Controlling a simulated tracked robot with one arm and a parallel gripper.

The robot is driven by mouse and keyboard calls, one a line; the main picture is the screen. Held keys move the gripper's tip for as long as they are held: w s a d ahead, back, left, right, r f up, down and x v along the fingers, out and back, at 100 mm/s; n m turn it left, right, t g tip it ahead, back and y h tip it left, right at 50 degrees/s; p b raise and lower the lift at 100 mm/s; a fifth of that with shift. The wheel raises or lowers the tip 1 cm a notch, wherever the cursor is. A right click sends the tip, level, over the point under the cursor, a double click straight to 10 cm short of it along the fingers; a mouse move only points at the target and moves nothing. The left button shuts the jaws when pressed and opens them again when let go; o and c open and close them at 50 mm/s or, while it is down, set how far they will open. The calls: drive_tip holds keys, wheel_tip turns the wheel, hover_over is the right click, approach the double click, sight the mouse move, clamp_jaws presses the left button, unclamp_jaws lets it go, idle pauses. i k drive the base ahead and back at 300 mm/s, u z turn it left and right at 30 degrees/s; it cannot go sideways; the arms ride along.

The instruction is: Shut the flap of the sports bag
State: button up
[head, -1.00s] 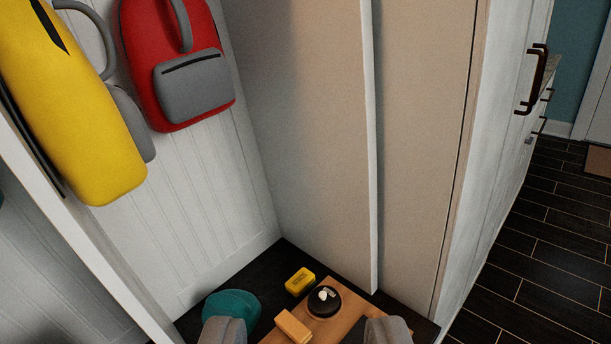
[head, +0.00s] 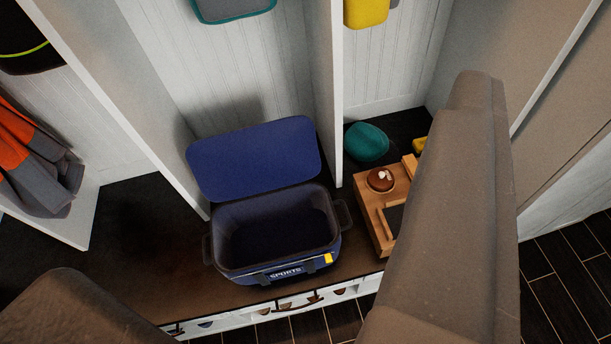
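The sports bag (head: 277,274) is a dark blue box-shaped bag on the dark bench, with a "SPORTS" label and a yellow tag on its front. Its blue flap (head: 254,158) stands open, tilted back behind the opening. The inside of the bag is dark and looks empty. Black handles stick out at both sides. My gripper (head: 272,180) is open, its two brown-grey fingers wide apart, one at the lower left and one large at the right. The fingers look close to the camera, and the bag shows between them. I see no contact with the flap.
White dividers flank the bag's bay. To the right lie a wooden tray (head: 366,216) with a round brown tin (head: 381,179), a teal cap (head: 366,142) and a partly hidden yellow item (head: 419,145). An orange-grey jacket (head: 40,160) hangs at left. A teal-edged grey bag (head: 232,8) hangs above.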

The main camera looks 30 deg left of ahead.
sight(283, 151)
drive_tip(key=z, duration=0.05)
drive_tip(key=k, duration=0.5)
drive_tip(key=u, duration=0.5)
drive_tip(key=i, duration=0.45)
drive_tip(key=u, duration=0.3)
